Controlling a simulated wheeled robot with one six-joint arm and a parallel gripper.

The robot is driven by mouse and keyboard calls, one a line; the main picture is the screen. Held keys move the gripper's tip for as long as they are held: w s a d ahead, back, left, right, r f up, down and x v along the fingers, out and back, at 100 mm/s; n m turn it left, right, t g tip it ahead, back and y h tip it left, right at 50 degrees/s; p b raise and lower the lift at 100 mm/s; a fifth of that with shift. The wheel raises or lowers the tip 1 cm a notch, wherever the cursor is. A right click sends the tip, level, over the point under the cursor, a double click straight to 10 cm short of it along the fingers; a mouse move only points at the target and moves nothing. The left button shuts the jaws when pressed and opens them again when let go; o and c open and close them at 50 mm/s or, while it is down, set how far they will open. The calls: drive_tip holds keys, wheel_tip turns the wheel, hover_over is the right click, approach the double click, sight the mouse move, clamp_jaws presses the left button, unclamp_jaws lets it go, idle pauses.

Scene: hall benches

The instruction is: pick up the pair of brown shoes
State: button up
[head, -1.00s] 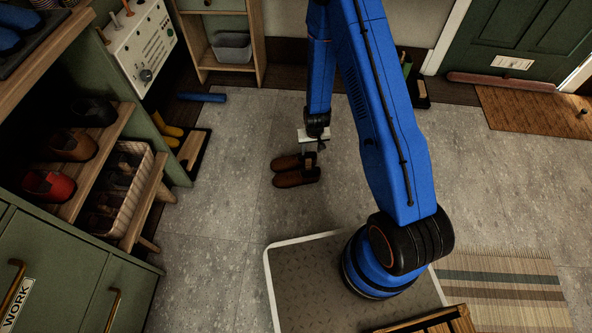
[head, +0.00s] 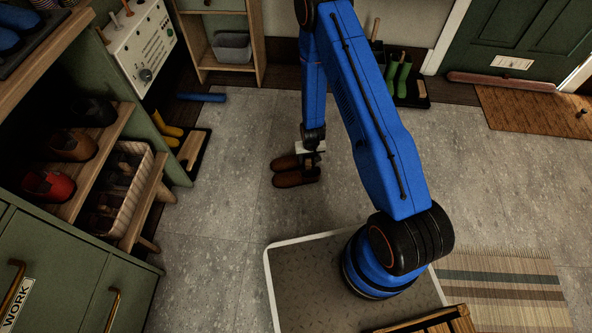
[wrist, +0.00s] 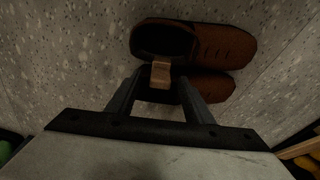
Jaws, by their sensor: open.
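The pair of brown shoes (head: 296,178) lies side by side on the grey tiled floor, toes to the left, in the head view. In the wrist view the brown shoes (wrist: 222,46) fill the upper middle, with a lighter tan patch between the jaws. My gripper (head: 318,161) is at the right, heel end of the pair, just over the shoes. In the wrist view my gripper (wrist: 160,85) is open, its two fingers on either side of the tan patch. The fingers partly hide the nearer shoe. I cannot tell whether they touch it.
A shoe rack (head: 88,150) with several shoes and a wicker basket (head: 125,190) stands at left. Yellow boots (head: 168,130) and green boots (head: 398,78) stand on trays farther back. A blue roll (head: 201,97) lies on the floor. The floor around the shoes is clear.

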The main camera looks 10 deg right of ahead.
drive_tip(key=shift+f, duration=0.45)
clamp_jaws()
idle(1.1)
